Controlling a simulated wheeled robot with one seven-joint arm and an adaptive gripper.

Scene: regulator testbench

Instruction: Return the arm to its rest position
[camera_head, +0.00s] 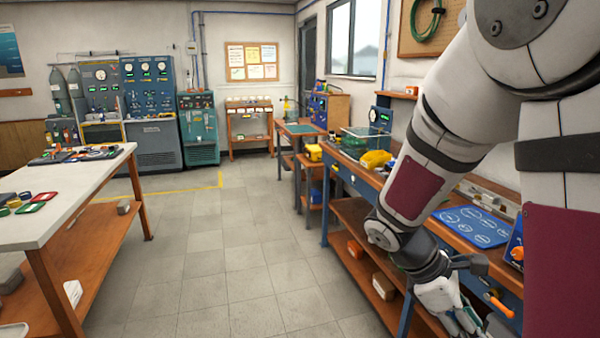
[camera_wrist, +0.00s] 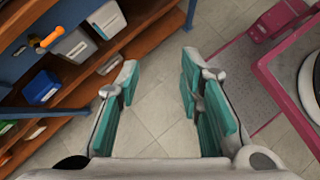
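My arm comes down from the upper right in the head view, in front of the workbench on the right. My gripper (camera_head: 455,308) hangs at the arm's end, low beside that bench, and is partly cut off by the lower edge. In the wrist view my gripper (camera_wrist: 158,88) shows two teal-padded fingers spread wide apart. It is open, with only grey floor tiles (camera_wrist: 155,60) between the fingers and nothing held.
The right workbench (camera_head: 345,172) carries a blue mat (camera_head: 474,226) and a yellow item (camera_head: 376,159). Its lower shelf holds a blue bin (camera_wrist: 42,87). A white-topped table (camera_head: 70,184) stands at left. The tiled floor between is clear.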

